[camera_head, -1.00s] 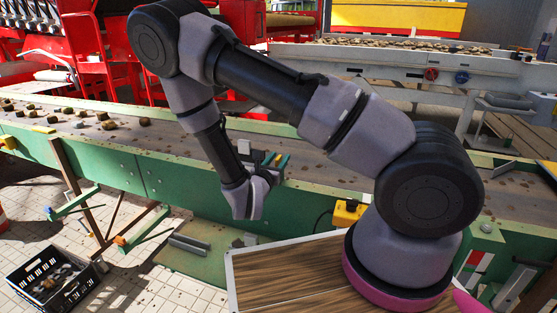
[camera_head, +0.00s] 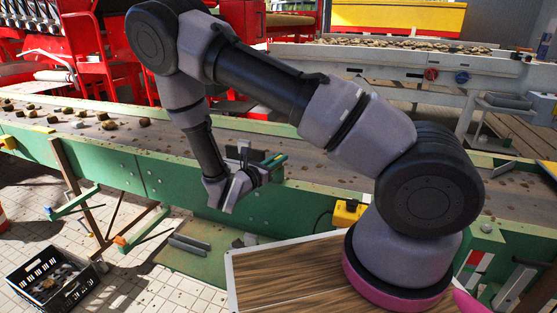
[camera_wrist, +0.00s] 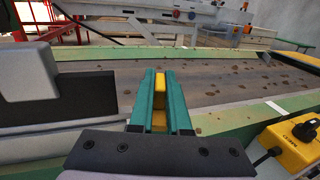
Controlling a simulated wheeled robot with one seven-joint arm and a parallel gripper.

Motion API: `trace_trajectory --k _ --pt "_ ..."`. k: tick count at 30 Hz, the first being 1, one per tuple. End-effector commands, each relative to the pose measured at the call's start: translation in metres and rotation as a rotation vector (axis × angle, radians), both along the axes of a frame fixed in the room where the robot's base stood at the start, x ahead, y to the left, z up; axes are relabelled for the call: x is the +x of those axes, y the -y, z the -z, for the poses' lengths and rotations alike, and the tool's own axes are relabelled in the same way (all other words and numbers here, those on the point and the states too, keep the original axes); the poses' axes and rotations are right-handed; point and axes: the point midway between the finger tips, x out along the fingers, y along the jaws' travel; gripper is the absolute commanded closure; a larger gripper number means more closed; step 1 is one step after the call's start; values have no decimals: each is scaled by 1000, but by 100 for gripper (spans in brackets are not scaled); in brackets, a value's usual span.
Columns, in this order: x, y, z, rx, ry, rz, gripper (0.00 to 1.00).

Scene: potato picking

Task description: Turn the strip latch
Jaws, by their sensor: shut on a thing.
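My gripper (camera_head: 274,160) is at the near edge of the conveyor in the head view. In the wrist view its two green fingers (camera_wrist: 161,76) are shut on a small yellow piece (camera_wrist: 159,86), which looks like the strip latch. The fingers cover its sides; only its top and front show. In the head view the latch is too small and too covered by the gripper to make out clearly.
The long green conveyor (camera_head: 155,179) has a dark belt with potatoes on its left part. A yellow switch box (camera_head: 348,213) is on its near side. A black crate (camera_head: 50,282) stands on the tiled floor at lower left.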

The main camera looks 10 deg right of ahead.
Motion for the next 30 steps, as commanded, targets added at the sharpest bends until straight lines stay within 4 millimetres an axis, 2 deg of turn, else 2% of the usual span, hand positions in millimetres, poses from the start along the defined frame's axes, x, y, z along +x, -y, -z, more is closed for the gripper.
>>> trace_trajectory --k 15,21,30 --pt "1 -1 1 3 1 440 100" --pt "0 0 1 1 1 550 100" --pt "0 0 0 1 -1 623 100"
